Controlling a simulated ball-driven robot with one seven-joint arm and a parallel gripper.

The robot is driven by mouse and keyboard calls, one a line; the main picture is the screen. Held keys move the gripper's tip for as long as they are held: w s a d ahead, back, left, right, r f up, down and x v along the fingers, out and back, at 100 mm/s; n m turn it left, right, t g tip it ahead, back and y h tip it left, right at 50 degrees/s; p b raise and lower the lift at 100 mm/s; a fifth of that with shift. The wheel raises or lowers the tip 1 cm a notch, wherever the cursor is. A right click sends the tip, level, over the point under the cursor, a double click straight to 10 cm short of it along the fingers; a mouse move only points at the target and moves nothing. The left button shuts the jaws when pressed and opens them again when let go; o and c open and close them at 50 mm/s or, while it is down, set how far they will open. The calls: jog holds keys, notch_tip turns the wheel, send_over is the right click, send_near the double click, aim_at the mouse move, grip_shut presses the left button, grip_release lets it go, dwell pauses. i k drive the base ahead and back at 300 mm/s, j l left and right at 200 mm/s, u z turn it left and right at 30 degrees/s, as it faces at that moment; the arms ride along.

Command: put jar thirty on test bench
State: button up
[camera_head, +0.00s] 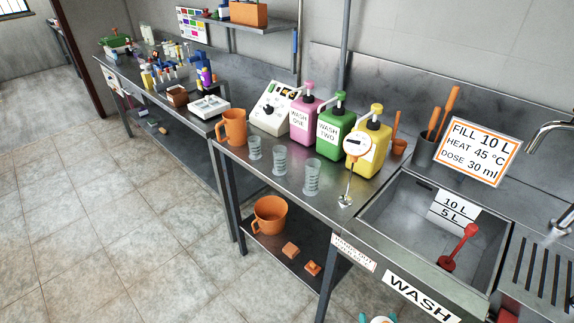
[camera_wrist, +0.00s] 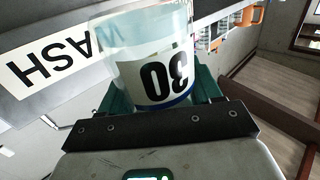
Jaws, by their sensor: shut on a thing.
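Jar thirty (camera_wrist: 155,55) fills the upper middle of the wrist view, a clear jar with a white label reading 30, upside down in that picture, and a blue band. My gripper (camera_wrist: 158,95) is shut on it, with a green finger on each side. In the camera_head view, only a small part of what looks like the jar (camera_head: 379,319) shows at the bottom edge, below the sink front. A long bench (camera_head: 150,82) with vials, bottles and a white tray stands at the far left; I cannot read its sign, so I cannot confirm it as the test bench.
The nearer counter (camera_head: 262,160) holds an orange mug (camera_head: 233,127), several clear measuring cups and pink, green and yellow pump bottles. The sink (camera_head: 400,225) marked WASH is at right, with a red plunger-like tool (camera_head: 458,247). Tiled floor (camera_head: 120,220) at left is clear.

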aim_at(139, 80)
jog(key=i+j+u, duration=0.15)
jog(key=i+u, duration=0.15)
jog(key=u, duration=0.15)
jog(key=i+j+u, duration=0.1)
jog(key=i+u, duration=0.55)
jog(key=u, duration=0.2)
jog(key=i+l+u, duration=0.1)
jog(key=i+u, duration=0.25)
jog(key=i, duration=2.15)
jog(key=i+j+z, duration=0.15)
jog(key=i, duration=0.25)
jog(key=i+j+z, duration=0.15)
jog(key=i, duration=0.25)
jog(key=i+j+z, duration=0.15)
jog(key=i, duration=0.25)
jog(key=i+j+z, duration=0.45)
jog(key=j+z, duration=0.25)
jog(key=i+j+z, duration=0.15)
jog(key=j+z, duration=0.2)
jog(key=i+j+z, duration=0.1)
jog(key=j+z, duration=0.2)
jog(key=j, duration=0.15)
